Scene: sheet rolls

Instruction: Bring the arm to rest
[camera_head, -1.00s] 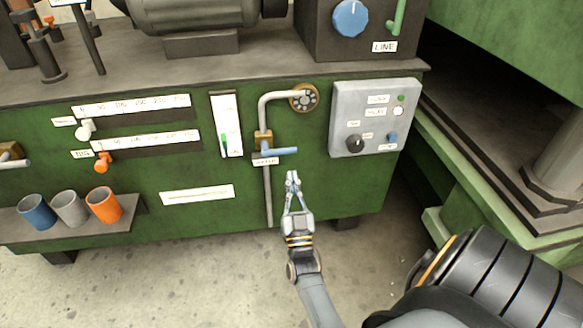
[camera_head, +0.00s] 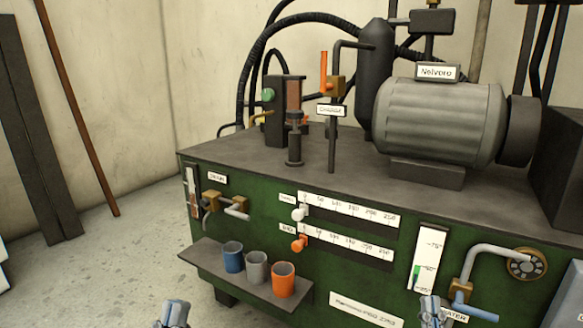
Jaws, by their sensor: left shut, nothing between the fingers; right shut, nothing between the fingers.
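My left gripper (camera_head: 173,311) shows at the bottom edge, left of the middle, over the floor in the picture and below the cup shelf. Its fingers are shut and empty. My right gripper (camera_head: 430,308) shows at the bottom edge, in front of the green machine front, just left of the blue water valve handle (camera_head: 476,312). Its fingers are shut and empty, and I cannot tell whether it touches anything. Both arms behind the grippers are out of the frame.
The green machine (camera_head: 262,175) carries a grey motor (camera_head: 435,120) and pipes. A shelf (camera_head: 212,258) sticks out with a blue cup (camera_head: 233,258), a grey cup (camera_head: 257,268) and an orange cup (camera_head: 283,281). Bare floor (camera_head: 90,270) lies at left.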

